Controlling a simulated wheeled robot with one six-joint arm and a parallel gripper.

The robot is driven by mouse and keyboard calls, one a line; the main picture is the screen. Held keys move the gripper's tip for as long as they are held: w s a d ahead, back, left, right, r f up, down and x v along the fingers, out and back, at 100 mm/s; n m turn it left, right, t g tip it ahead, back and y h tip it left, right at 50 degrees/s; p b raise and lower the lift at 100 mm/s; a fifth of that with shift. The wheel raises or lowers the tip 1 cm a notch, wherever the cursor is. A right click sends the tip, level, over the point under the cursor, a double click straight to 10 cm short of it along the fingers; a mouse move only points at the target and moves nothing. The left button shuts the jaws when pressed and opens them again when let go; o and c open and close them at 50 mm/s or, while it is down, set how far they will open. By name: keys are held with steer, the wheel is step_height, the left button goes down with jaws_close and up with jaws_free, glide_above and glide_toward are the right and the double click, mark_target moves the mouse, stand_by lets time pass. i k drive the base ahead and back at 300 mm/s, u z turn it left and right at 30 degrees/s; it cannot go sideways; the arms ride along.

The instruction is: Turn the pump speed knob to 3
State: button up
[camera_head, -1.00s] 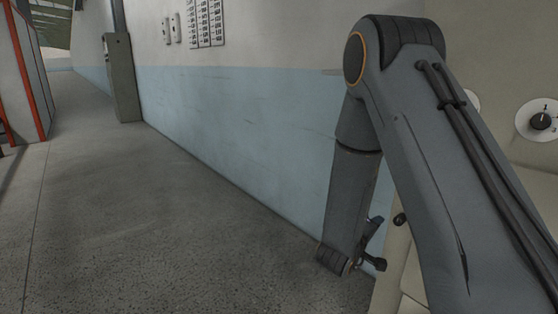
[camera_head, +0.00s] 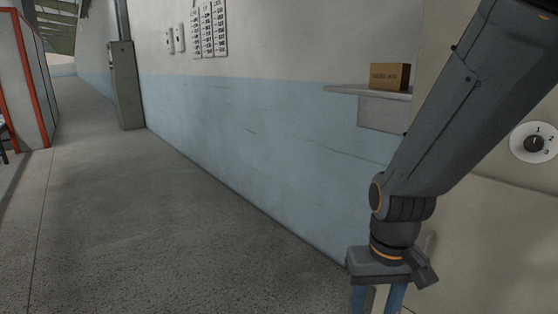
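A knob with a dark centre sits in a round white dial (camera_head: 534,143) on the pale panel at the right edge. The dial carries the numbers 1, 2 and 3; 1 is at the top, 2 at upper right, 3 at lower right. A light mark on the knob seems to point up near 1, but it is small. No dial name is legible. My gripper (camera_head: 378,299) hangs low at the bottom, left of and below the dial, apart from it. Its two blue fingers stand apart with nothing seen between them; their tips are cut off by the frame edge.
A brown box (camera_head: 390,76) stands on a wall shelf (camera_head: 345,90) behind my arm. The pale panel (camera_head: 490,225) fills the right side, partly hidden by my arm. A grey cabinet (camera_head: 127,85) stands far back left.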

mark_target(532, 143)
steer(key=z, duration=2.55)
steer(key=k, duration=1.05)
steer(key=u, duration=1.3)
steer(key=i, duration=0.5)
steer(key=u, duration=0.05)
